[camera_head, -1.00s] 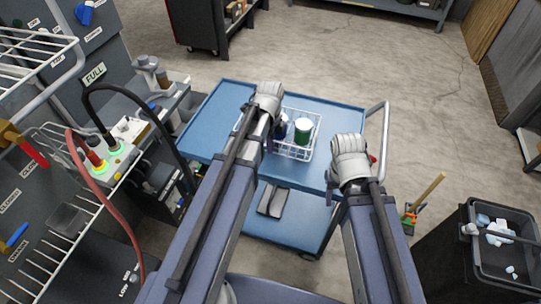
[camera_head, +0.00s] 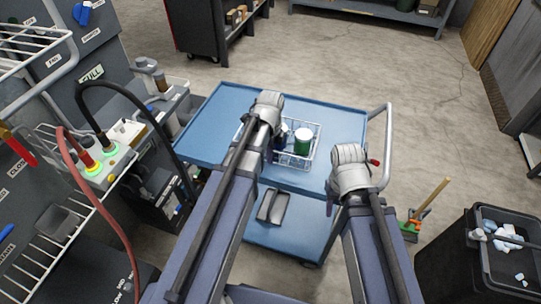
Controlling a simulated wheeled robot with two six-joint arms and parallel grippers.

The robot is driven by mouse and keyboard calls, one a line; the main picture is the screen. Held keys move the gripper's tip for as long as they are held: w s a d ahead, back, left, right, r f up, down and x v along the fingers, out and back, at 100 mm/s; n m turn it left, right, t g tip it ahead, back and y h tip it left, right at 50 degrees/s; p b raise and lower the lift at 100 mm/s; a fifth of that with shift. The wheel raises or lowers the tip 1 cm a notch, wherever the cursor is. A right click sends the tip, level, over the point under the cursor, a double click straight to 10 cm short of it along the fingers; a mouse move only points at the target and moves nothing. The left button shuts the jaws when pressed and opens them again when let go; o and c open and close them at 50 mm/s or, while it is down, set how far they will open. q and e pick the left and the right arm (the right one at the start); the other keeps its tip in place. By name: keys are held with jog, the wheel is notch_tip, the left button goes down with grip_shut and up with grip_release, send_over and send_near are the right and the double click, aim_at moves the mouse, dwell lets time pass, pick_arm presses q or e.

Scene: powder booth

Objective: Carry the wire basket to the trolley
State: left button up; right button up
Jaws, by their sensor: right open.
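The white wire basket (camera_head: 315,130) stands on the top shelf of the blue trolley (camera_head: 210,130). It holds a green and white can (camera_head: 302,140) and a dark container (camera_head: 282,133) partly hidden by my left arm. My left gripper (camera_head: 268,104) is over the basket's left side; its wrist hides the fingers and part of the basket, so I cannot see whether it is open or shut. My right gripper (camera_head: 348,160) is to the right of the basket, near the trolley's right edge, apart from the basket and open.
A grey handle rail (camera_head: 384,140) rises at the trolley's right end. A black bin (camera_head: 470,258) stands at the lower right, beside a wooden-handled brush (camera_head: 430,197). Panels, hoses and a wire rack crowd the left. The floor behind the trolley is clear.

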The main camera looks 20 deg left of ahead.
pick_arm(q)
jog(key=o, duration=0.4)
jog(key=shift+r, duration=0.15)
notch_tip(320, 180, up, 12)
jog(key=p, duration=1.2)
jog(key=shift+s+d+n+y, duration=0.2)
jog(key=shift+s+d+n, duration=1.8)
jog(key=shift+s+n, duration=0.35)
jog(key=shift+s+d+n+y, duration=0.2)
jog(key=shift+s+d+n, duration=1.9)
jog(key=shift+n, duration=0.4)
jog(key=shift+s+d+n+y, duration=0.2)
jog(key=shift+s+d+n, duration=1.7)
jog(key=shift+s+n, duration=0.5)
jog(key=shift+w, duration=0.1)
